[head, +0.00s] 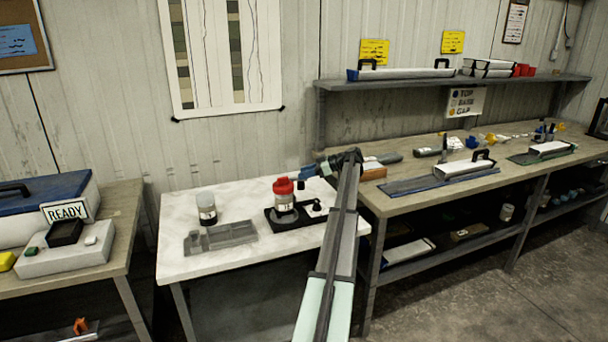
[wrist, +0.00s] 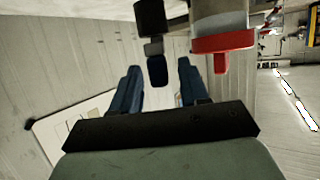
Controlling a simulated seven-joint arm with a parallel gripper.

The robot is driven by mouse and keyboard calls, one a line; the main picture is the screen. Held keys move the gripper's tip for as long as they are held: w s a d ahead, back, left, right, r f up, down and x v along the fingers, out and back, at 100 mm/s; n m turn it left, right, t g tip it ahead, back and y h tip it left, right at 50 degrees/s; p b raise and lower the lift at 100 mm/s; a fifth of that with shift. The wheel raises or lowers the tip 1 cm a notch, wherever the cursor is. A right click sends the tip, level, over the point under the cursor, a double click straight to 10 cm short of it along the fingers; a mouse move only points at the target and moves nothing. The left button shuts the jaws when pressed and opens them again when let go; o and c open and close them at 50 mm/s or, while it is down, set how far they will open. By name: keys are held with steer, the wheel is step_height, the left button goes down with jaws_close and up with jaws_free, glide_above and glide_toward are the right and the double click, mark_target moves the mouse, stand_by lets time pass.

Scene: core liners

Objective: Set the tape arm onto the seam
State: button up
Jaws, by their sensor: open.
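A jar with a red lid (head: 283,186) stands upright on a black fixture (head: 275,228) on the white table. The seam is where lid meets body. A small black arm with a knob (head: 316,206), which looks like the tape arm, stands to the right of the jar, apart from it in this view. My gripper (head: 306,172) is above and right of the jar. In the wrist view its blue fingers (wrist: 159,68) are spread, with a black part (wrist: 153,30) beyond the gap and the red lid (wrist: 221,42) to the right. I cannot tell whether the fingers touch the black part.
A second jar (head: 207,208) with a pale lid and a grey compartment tray (head: 222,236) stand left on the white table (head: 185,262). A workbench (head: 425,196) with tools and liners is close on the right. A READY sign (head: 65,210) stands on the left bench.

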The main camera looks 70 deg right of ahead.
steer(key=shift+w+a+f, duration=0.15)
steer(key=shift+w+f, duration=0.05)
steer(key=shift+w, duration=0.25)
steer(key=shift+c, duration=0.3)
jaws_close()
